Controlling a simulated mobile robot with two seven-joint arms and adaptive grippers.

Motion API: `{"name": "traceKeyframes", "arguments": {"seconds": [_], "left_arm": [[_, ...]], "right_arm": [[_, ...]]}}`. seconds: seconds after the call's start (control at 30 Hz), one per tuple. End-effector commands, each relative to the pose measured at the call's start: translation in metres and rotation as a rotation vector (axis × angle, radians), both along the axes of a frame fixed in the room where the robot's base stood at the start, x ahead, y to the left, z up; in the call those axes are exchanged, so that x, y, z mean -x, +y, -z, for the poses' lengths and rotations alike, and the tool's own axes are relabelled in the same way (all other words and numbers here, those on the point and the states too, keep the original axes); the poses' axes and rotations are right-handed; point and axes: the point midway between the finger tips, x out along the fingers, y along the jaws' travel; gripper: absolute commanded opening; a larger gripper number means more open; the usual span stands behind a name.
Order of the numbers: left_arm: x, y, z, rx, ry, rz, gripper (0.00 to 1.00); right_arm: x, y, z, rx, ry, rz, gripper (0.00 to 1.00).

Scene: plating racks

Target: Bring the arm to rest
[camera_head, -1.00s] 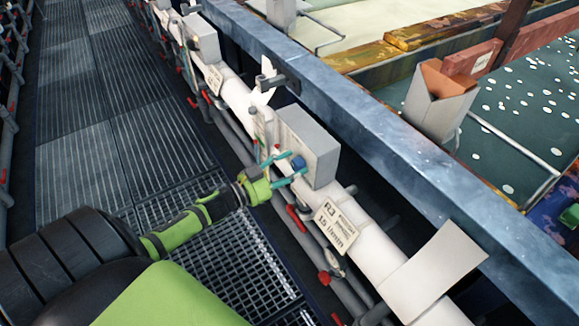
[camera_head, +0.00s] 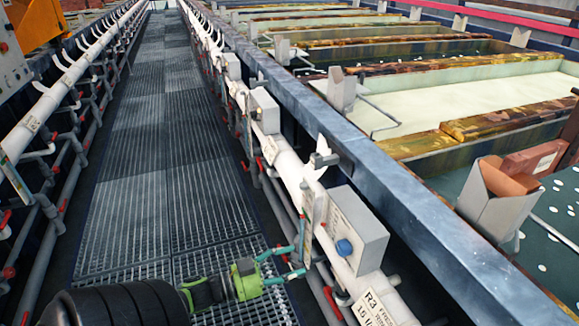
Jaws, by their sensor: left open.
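My left arm comes in from the bottom left, with a dark upper part and a green wrist. My left gripper (camera_head: 298,260) is open, its two teal fingers spread and pointing right, with nothing seen between them. It is left of a grey control box (camera_head: 362,222) with a blue knob (camera_head: 344,247), clear of the knob in the picture. The box sits on a white pipe (camera_head: 290,168). My right gripper is not in view.
A grated walkway (camera_head: 140,180) runs away at the left, with a second railing of pipes (camera_head: 60,90) beyond it. A blue-grey beam (camera_head: 400,210) borders liquid tanks (camera_head: 440,90) at the right. Grey pipes with red fittings lie beside the gripper.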

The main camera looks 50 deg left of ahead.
Motion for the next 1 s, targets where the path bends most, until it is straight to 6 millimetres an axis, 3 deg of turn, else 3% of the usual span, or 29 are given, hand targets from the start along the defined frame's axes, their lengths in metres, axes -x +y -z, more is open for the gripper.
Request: {"name": "traceKeyframes", "arguments": {"seconds": [0.47,0.57,0.67,0.77,0.87,1.0], "left_arm": [[-0.001,0.0,0.001,0.0,0.001,-0.002,0.63],[0.0,0.006,0.014,0.007,0.03,-0.036,0.63],[0.004,0.018,0.053,0.023,0.116,-0.125,0.63],[0.019,0.032,0.118,0.046,0.263,-0.257,0.63],[0.045,0.034,0.191,0.065,0.445,-0.381,0.63],[0.098,0.014,0.283,0.079,0.711,-0.504,0.63]], "right_arm": [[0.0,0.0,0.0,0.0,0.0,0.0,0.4],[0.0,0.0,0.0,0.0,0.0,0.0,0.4],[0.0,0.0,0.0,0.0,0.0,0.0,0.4],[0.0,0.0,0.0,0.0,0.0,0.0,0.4],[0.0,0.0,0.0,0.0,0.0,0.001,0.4],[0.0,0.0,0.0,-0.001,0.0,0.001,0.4]]}}
